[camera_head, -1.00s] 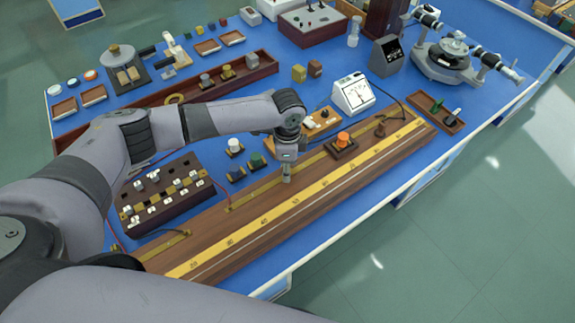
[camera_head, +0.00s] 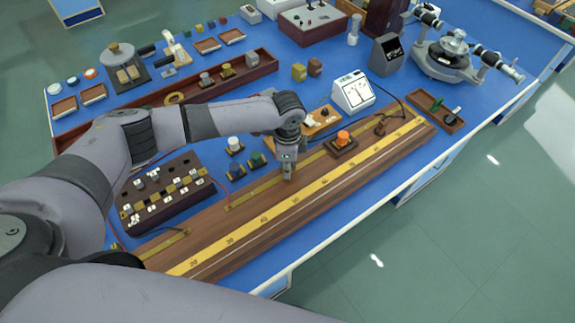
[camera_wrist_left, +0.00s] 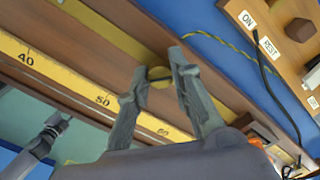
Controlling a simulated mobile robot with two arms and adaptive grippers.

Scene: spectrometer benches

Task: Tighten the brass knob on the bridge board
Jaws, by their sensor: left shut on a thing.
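The bridge board (camera_head: 330,205) is a long brown wooden board with a yellow scale and brass strips. My left gripper (camera_head: 287,177) reaches down onto the brass strip behind the scale, near the board's middle. In the left wrist view, the round brass knob (camera_wrist_left: 158,75) lies between the two fingertips of my left gripper (camera_wrist_left: 160,72), which is shut on it. The fingers hide the knob in the head view. A grey jointed part at the lower left of the wrist view looks like my right gripper (camera_wrist_left: 45,138); its fingers are too unclear to read.
An orange-topped knob block (camera_head: 342,142) stands on the board right of my gripper. A white meter (camera_head: 352,92) and a wooden key board (camera_head: 322,125) lie behind. A dark box with several plugs (camera_head: 165,197) is at left. Bare blue tabletop shows along the front.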

